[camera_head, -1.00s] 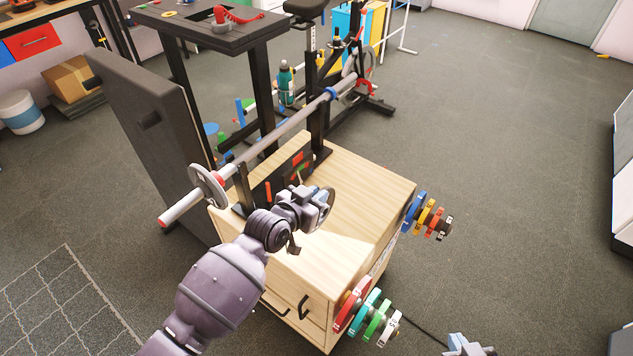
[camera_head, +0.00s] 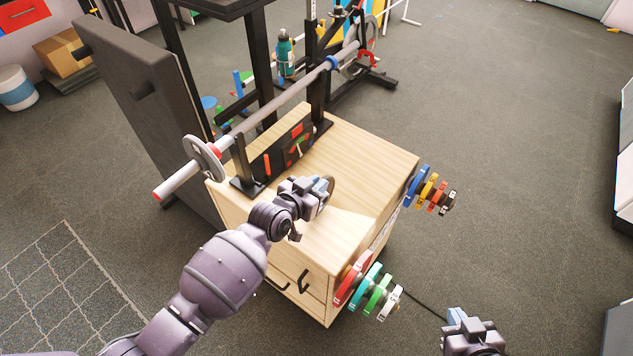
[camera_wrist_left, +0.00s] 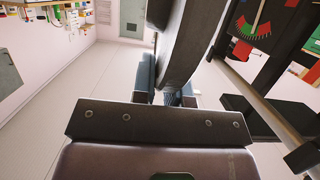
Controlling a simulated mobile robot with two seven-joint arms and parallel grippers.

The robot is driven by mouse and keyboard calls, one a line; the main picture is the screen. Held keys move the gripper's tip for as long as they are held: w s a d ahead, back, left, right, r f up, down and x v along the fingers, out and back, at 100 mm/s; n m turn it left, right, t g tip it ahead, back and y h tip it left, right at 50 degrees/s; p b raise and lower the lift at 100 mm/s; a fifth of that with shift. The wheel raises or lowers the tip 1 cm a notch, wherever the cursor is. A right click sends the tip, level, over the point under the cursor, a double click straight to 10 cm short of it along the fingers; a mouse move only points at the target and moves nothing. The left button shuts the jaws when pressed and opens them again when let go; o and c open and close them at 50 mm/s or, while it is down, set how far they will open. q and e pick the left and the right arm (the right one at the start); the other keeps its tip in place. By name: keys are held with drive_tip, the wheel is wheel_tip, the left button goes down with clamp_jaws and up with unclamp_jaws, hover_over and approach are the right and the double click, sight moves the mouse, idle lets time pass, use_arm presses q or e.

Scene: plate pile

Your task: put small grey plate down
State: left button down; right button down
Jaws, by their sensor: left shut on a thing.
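My left gripper (camera_head: 322,188) is shut on the small grey plate (camera_head: 331,190) and holds it on edge over the wooden box top (camera_head: 365,150). The gripper hides much of the plate in the head view. In the left wrist view the plate (camera_wrist_left: 190,42) stands large and dark between the fingers. I cannot tell whether its lower edge touches the wood. My right gripper (camera_head: 458,318) is at the lower right, apart from the box; its jaws are unclear.
A grey bar (camera_head: 270,110) with a grey plate (camera_head: 205,158) on its near end runs behind the box top. A dark padded board (camera_head: 150,110) stands left. The box top's right part is clear.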

use_arm(q)
drive_tip(key=shift+r, duration=0.1)
drive_tip(key=c, duration=1.5)
unclamp_jaws()
drive_tip(key=shift+f, duration=0.2)
drive_tip(key=o, duration=0.4)
drive_tip(key=shift+c, duration=0.2)
use_arm(e)
drive_tip(key=shift+a+f, duration=0.1)
drive_tip(key=shift+f, duration=0.1)
